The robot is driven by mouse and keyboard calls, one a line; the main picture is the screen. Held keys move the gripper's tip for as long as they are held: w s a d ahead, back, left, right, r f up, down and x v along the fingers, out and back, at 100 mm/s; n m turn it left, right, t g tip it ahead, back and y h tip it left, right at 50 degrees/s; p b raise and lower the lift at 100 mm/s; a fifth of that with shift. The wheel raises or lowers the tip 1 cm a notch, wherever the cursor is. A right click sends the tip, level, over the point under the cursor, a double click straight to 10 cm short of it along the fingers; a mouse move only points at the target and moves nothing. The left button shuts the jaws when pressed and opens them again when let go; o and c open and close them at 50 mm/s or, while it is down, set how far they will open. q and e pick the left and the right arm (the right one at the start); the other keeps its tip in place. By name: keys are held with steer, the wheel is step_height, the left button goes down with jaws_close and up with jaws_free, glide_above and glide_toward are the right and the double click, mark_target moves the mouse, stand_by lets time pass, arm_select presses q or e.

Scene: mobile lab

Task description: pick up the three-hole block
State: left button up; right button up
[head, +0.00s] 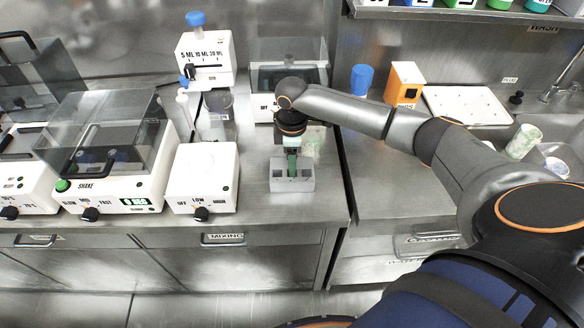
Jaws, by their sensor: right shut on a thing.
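The three-hole block (305,184) is a small grey block on or just above the steel counter, right of the white LOW box. Dark holes show in its top to the left and right; its middle is covered by my gripper. My right gripper (292,166) points straight down over the block and is shut on its middle part. Whether the block touches the counter is hard to tell. My left gripper is not in view.
A white box with a LOW dial (203,180) and a SHAKE machine (108,170) stand to the left. Behind are a dispenser (206,60) and a clear-lidded machine (262,78). An orange box (404,82) and blue cup (362,78) stand to the right. The counter's front edge is close.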

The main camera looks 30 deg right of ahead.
jaws_close()
steer(key=shift+r, duration=0.1)
stand_by(0.8)
